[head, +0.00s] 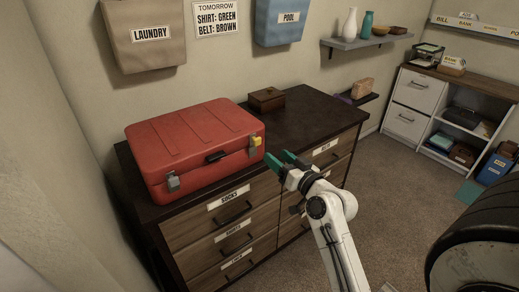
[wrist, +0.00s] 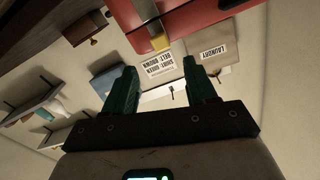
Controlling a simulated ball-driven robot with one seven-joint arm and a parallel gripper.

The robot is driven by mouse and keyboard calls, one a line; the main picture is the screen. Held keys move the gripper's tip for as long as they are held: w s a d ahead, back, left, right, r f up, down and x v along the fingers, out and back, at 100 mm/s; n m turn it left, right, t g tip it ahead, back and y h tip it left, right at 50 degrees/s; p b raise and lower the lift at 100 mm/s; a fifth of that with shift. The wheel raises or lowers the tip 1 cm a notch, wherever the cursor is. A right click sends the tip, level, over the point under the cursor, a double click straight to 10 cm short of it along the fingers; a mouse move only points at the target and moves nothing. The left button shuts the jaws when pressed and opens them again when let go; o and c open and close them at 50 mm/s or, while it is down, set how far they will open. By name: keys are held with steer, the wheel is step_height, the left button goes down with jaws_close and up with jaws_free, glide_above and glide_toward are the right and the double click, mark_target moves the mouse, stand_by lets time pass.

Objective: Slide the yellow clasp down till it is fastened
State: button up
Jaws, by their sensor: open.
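A red case (head: 200,145) lies closed on the dark dresser top. The yellow clasp (head: 256,140) is at the upper part of the right end of its front, above a grey metal piece. In the wrist view the yellow clasp (wrist: 161,43) shows at the top, at the end of a grey strip on the red case (wrist: 190,12). My gripper (head: 279,160), with green fingers, is open and empty just right of the clasp, apart from it. In the wrist view my gripper (wrist: 166,72) has the clasp beyond and between its fingertips.
A grey latch (head: 173,182) is at the case's left front, with a black handle (head: 216,156) between. A small brown box (head: 266,99) stands behind the case. The dresser top (head: 315,115) is clear at right. Labelled drawers (head: 232,210) face forward below.

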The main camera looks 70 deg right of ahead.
mark_target(259, 142)
steer(key=p+x, duration=0.1)
steer(key=x, duration=0.7)
steer(key=shift+w+d, duration=0.1)
steer(key=shift+w, duration=0.2)
steer(key=shift+c, duration=0.2)
jaws_close()
